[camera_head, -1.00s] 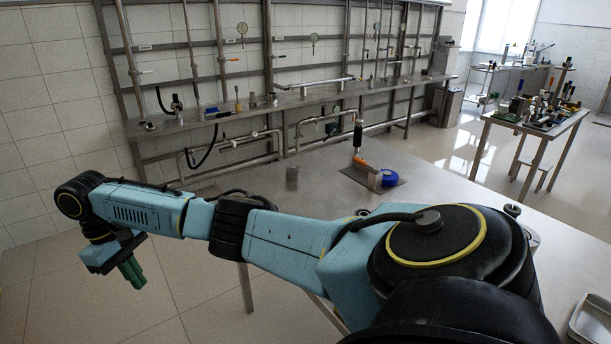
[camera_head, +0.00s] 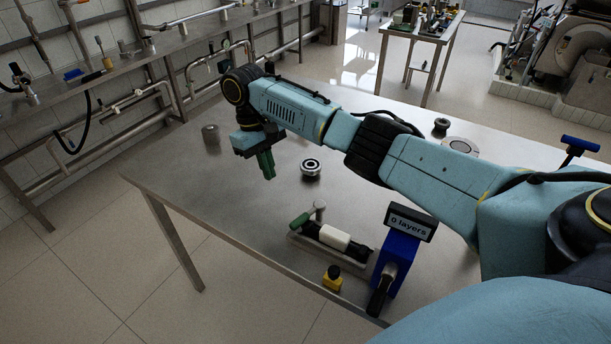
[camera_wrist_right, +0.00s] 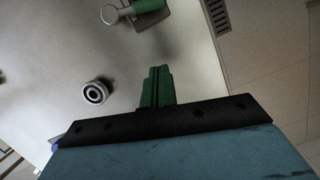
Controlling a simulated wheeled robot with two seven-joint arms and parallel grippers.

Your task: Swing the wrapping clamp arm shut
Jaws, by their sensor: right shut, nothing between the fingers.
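My right gripper (camera_head: 266,165), with green fingers, hangs over the steel table, shut and empty. It also shows shut in the right wrist view (camera_wrist_right: 158,88). A wrapping fixture with a white roll (camera_head: 335,237) lies on the table, nearer the front edge and right of the gripper, apart from it. A green-handled lever (camera_head: 300,221) at the fixture's left end looks like the clamp arm; its exact angle is hard to tell. The green handle (camera_wrist_right: 148,6) shows at the top of the wrist view. A blue unit with a "0 layers" display (camera_head: 408,222) stands at the fixture's right.
A ringed black-and-white disc part (camera_head: 311,167) stands right of the gripper. A grey cylinder (camera_head: 210,134) stands to its left. A yellow-and-black button (camera_head: 332,277) is at the front edge. A round part (camera_head: 441,126) stands behind my arm. Table between disc and fixture is clear.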

